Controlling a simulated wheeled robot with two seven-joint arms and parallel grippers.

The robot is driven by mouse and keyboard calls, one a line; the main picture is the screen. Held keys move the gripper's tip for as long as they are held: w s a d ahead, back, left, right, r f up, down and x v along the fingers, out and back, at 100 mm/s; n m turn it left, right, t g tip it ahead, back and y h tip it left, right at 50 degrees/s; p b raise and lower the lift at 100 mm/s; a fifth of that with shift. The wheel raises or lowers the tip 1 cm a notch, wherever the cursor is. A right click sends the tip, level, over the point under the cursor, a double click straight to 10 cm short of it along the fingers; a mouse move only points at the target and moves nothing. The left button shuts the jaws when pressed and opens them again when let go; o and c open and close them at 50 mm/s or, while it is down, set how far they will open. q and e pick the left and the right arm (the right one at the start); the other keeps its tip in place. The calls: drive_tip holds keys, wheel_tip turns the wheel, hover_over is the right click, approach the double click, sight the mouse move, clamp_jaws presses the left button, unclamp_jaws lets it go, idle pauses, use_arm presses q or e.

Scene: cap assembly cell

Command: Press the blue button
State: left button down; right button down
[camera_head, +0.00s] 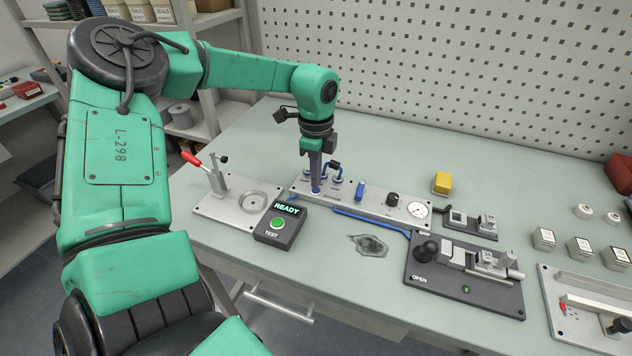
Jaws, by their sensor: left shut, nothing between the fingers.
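My left gripper (315,187) points straight down over the left part of a long grey panel (375,207) on the bench. Its fingers are shut and hold nothing. The fingertips are at a small blue round piece (316,192), which looks like the blue button and is partly covered by them. I cannot tell for certain whether they touch it or press it down. My right gripper is not in view.
A test box (282,226) with a green button reads READY. A red-handled press (215,178) stands left, a dark clamp fixture (465,277) right.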

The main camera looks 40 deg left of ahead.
sight(316, 190)
use_arm(q)
drive_tip(key=shift+r+p, duration=1.1)
drive_tip(key=shift+r, duration=1.6)
